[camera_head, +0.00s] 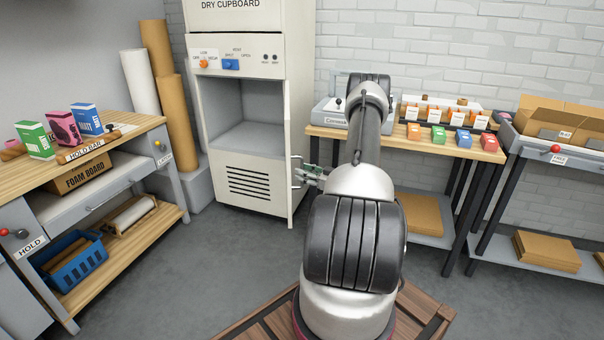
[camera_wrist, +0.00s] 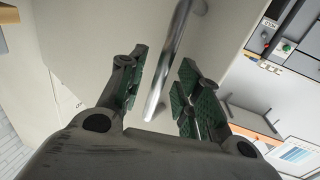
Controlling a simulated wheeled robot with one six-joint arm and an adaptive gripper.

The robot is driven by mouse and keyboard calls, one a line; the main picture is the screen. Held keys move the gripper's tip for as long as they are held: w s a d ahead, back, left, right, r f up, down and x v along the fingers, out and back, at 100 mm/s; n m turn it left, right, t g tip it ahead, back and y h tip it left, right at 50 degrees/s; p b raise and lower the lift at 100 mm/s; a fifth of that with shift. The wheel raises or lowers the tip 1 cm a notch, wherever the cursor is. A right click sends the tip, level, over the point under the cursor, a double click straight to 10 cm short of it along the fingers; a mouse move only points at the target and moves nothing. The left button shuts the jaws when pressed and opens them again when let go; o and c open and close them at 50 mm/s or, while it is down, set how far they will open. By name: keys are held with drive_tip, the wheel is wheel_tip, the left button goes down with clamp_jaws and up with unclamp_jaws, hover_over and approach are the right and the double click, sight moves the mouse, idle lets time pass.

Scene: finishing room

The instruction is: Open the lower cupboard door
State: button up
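The tall white dry cupboard (camera_head: 300,120) stands against the back wall. Its middle has an open recess (camera_head: 238,108), with a slotted panel (camera_head: 248,180) below. A vertical metal bar handle (camera_head: 292,172) is at its lower right front edge. My gripper (camera_head: 312,173) is at this handle, its green-padded fingers pointing left. In the wrist view my gripper (camera_wrist: 165,85) is open, and the handle bar (camera_wrist: 168,60) runs between the two fingers, with gaps visible on both sides. I cannot tell whether the lower door is ajar. My arm hides part of the area right of the cupboard.
A workbench (camera_head: 135,140) with colored boxes and a blue basket (camera_head: 75,262) stands at left. Paper rolls (camera_head: 140,80) lean beside the cupboard. A bench (camera_head: 405,143) with small boxes and a cart (camera_head: 530,145) stand at right. Floor before the cupboard is clear.

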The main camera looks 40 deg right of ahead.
drive_tip(key=v, duration=1)
drive_tip(key=shift+s, duration=0.3)
drive_tip(key=shift+d, duration=0.15)
